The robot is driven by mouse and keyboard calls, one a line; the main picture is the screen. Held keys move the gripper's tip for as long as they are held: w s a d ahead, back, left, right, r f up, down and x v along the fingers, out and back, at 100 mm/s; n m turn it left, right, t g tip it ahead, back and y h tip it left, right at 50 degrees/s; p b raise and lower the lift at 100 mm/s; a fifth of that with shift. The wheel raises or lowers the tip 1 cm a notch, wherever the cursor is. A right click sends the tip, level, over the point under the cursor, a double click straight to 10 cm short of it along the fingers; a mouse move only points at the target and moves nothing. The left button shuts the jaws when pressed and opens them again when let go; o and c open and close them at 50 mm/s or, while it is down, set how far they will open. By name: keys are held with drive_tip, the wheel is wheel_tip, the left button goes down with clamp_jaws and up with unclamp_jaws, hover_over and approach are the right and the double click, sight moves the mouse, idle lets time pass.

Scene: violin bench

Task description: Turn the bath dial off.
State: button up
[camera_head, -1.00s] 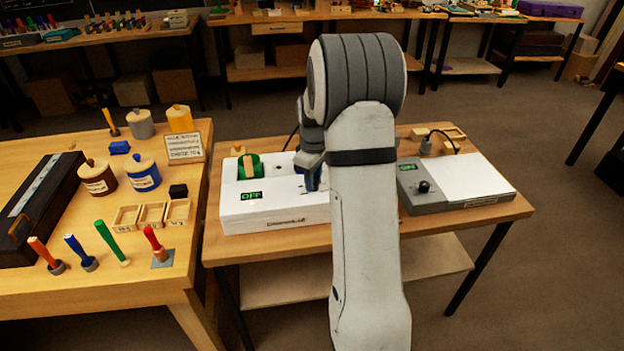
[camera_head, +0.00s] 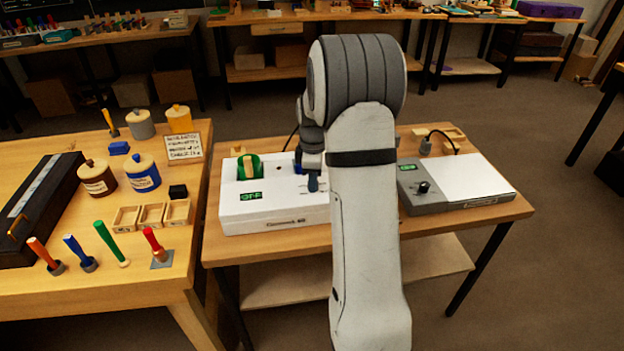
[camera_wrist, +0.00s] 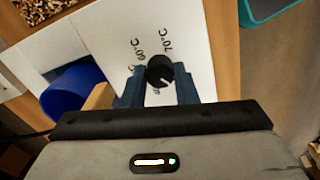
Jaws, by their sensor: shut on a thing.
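The bath dial is a small black knob (camera_wrist: 160,70) with a white pointer mark, on a white panel in the wrist view. Labels for 60°C and 70°C are printed beside it; other markings are partly covered. My gripper (camera_wrist: 158,78) is shut on the dial, with one blue finger on each side.
A green holder (camera_head: 249,167) is set in the box's left part. A blue cup (camera_wrist: 72,88) is near my fingers in the wrist view. A grey device with a black knob (camera_head: 423,187) stands to the right. Jars and coloured-handled tools are on the left table.

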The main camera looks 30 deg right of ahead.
drive_tip(key=shift+w+r, duration=0.2)
drive_tip(key=shift+r, duration=0.05)
drive_tip(key=o, duration=1)
drive_tip(key=shift+s+f, duration=0.1)
drive_tip(key=shift+f, duration=0.1)
drive_tip(key=shift+r, duration=0.15)
wheel_tip(320, 180, up, 8)
drive_tip(key=shift+f, duration=0.2)
